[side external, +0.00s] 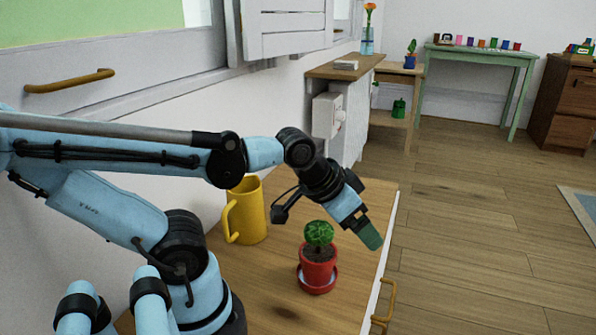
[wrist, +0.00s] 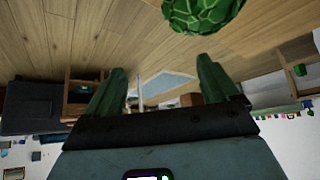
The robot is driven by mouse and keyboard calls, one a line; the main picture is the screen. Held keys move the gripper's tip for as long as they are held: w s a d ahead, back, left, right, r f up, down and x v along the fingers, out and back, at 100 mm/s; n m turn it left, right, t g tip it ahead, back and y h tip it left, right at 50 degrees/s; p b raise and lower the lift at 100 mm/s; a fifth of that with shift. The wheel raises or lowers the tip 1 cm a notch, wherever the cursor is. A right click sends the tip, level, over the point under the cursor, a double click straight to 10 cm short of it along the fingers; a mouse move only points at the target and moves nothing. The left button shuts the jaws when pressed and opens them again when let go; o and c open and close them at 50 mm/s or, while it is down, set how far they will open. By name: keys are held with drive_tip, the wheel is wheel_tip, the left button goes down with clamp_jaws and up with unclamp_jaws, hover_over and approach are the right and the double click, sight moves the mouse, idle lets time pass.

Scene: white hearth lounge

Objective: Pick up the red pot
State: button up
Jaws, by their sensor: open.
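The red pot (side external: 319,268) stands upright on a red saucer on the wooden counter in the side view. It holds dark soil and a round green plant (side external: 319,234). My gripper (side external: 370,237) is to the right of the plant, at about its height in the picture, pointing down and to the right. In the wrist view my gripper (wrist: 161,75) has its two green fingers apart with nothing between them. The plant's patterned green top (wrist: 200,12) shows at the upper edge there; the pot itself is out of that view.
A yellow pitcher (side external: 246,212) stands on the counter (side external: 262,290) behind and left of the pot. The counter's white front edge with a wooden handle (side external: 386,304) lies to the right. Open floor (side external: 470,230) is beyond. A green table (side external: 480,55) stands far back.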

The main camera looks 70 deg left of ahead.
wheel_tip(320, 180, up, 25)
drive_tip(key=n+g+y, duration=0.2)
drive_tip(key=n+y, duration=0.9)
drive_tip(key=n, duration=0.6)
hover_over(318, 230)
drive_tip(key=s+d, duration=0.2)
drive_tip(key=d, duration=0.2)
drive_tip(key=f, duration=2.6)
drive_tip(key=shift+w+a, duration=0.3)
drive_tip(key=shift+a, duration=0.05)
drive_tip(key=shift+x, duration=3.75)
drive_tip(key=shift+c, duration=0.3)
clamp_jaws()
